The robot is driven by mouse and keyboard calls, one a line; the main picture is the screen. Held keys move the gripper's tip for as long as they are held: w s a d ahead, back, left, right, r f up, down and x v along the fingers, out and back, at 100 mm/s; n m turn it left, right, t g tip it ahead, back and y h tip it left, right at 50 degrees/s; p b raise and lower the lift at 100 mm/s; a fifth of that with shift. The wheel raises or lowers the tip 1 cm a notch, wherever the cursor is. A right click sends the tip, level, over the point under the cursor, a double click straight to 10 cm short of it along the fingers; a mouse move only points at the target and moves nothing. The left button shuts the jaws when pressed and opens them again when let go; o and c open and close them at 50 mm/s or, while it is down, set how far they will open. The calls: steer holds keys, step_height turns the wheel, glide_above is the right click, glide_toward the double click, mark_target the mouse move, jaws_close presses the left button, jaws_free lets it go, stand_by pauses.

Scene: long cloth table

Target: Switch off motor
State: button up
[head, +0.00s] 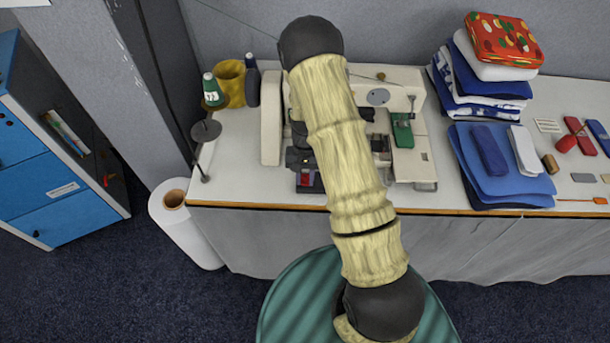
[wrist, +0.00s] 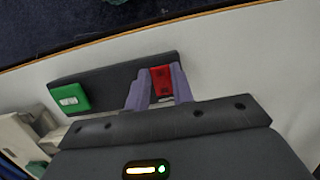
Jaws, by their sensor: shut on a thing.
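The motor switch is a dark box (wrist: 112,86) on the white tabletop, with a green button (wrist: 69,96) at its left end and a red button (wrist: 161,80) further right in the wrist view. My gripper (wrist: 158,88) is at the red button, with its two purple-grey fingers on either side of it, shut on it. In the head view the red button (head: 304,181) shows small beside my arm, in front of the sewing machine (head: 408,165). My arm hides part of the machine and much of the switch box there.
Thread cones (head: 212,88) and a yellow cup (head: 231,82) stand at the table's back left. Folded blue cloths (head: 510,188) lie right of the machine, with a stacked pile and red tin (head: 503,40) behind. A white roll (head: 190,230) stands on the floor by the table's left end.

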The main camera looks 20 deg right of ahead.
steer(key=shift+w+g, duration=0.1)
steer(key=shift+g, duration=0.2)
steer(key=o, duration=1)
steer(key=shift+r, duration=0.1)
steer(key=b+v, duration=0.2)
steer(key=v, duration=1.5)
steer(key=shift+w+r, duration=0.1)
steer(key=shift+r, duration=0.05)
